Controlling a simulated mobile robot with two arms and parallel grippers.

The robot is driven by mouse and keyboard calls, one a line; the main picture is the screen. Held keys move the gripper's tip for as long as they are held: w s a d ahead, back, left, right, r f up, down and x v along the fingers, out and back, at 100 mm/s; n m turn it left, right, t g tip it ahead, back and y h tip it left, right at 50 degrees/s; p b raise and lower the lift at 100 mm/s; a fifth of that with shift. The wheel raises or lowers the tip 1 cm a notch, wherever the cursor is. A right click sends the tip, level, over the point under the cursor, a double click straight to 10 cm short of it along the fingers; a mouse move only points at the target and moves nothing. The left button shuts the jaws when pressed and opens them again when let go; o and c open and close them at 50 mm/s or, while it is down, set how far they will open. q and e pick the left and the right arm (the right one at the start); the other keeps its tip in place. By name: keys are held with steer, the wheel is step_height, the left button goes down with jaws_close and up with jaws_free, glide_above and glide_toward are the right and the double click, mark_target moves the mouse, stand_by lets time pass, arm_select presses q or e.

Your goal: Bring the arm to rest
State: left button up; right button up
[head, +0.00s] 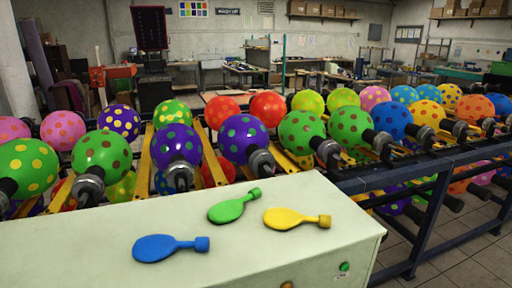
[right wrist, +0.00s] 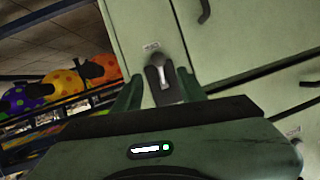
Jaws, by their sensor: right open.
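My right gripper (right wrist: 157,80) shows in the right wrist view with its two green fingers apart and nothing held between them. It faces a pale green cabinet front, where a dark latch with a metal handle (right wrist: 158,72) appears between the fingers. I cannot tell how far the fingers are from that front. Neither gripper shows in the head view, and my left gripper is out of sight.
Tiled floor (head: 460,250) is clear at right.

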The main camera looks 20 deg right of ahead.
steer(key=s+a+f+g+h+p, duration=0.1)
steer(key=s+f+g, duration=0.25)
steer(key=f, duration=0.55)
steer(key=s+f+g+h+p, duration=0.15)
steer(key=s+f, duration=0.25)
steer(key=f, duration=0.5)
steer(key=s+a+f+n+g, duration=0.2)
steer(key=s+a+f+g, duration=0.5)
steer(key=s+f, duration=0.3)
steer(key=s+a, duration=0.1)
steer(key=s, duration=0.2)
steer(key=shift+a+g+p, duration=0.3)
steer(key=shift+p, duration=0.05)
steer(key=shift+h, duration=0.25)
